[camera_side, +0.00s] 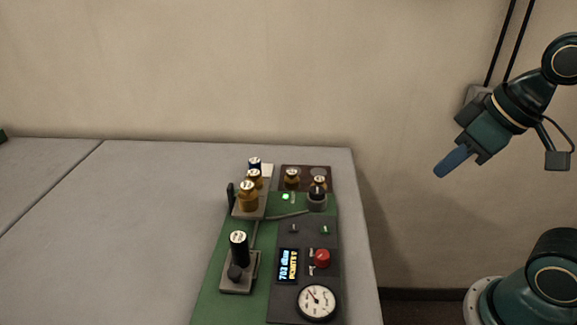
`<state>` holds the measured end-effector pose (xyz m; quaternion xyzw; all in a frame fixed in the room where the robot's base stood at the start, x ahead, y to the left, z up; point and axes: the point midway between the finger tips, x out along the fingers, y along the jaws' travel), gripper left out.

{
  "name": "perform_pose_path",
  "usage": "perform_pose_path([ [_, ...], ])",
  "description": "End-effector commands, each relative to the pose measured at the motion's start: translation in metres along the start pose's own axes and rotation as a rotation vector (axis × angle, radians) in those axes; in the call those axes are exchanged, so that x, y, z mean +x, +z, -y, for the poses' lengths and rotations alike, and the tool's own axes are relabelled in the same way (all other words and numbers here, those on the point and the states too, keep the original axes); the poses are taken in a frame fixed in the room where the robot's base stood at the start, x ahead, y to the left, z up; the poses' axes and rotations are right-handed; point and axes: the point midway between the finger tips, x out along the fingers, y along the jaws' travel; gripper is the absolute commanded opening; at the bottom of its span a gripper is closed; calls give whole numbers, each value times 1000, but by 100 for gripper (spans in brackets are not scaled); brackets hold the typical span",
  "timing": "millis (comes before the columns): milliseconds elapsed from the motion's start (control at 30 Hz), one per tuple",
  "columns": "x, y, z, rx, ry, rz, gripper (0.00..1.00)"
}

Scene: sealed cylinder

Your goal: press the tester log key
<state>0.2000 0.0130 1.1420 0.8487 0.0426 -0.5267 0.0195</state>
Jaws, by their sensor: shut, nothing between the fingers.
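The tester is a dark panel (276,238) on a green mat (212,300). It has a lit display (288,266), a red round button (322,259), two small keys, one dark (293,229) and one with a green mark (325,230), and a white dial gauge (317,302). The labels are too small to read, so I cannot tell which control is the log key. My gripper (441,171) is shut and empty. It hangs in the air up and to the right of the panel, beyond the table edge, pointing down and left.
Amber bottles (248,197) stand in a rack left of the panel. More sit on a brown tray (321,172) behind it, by a black-capped holder (317,199). A black cylinder (239,249) stands on a grey stand in front. The table's left side (100,240) is clear.

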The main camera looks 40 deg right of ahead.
Motion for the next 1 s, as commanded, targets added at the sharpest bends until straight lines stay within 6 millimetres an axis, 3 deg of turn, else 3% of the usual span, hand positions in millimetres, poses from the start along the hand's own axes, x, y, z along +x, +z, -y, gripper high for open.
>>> perform_pose_path([
  [400,35,-40,24,-150,-159,63,0],
  [1000,90,-84,54,-293,-465,92,0],
])
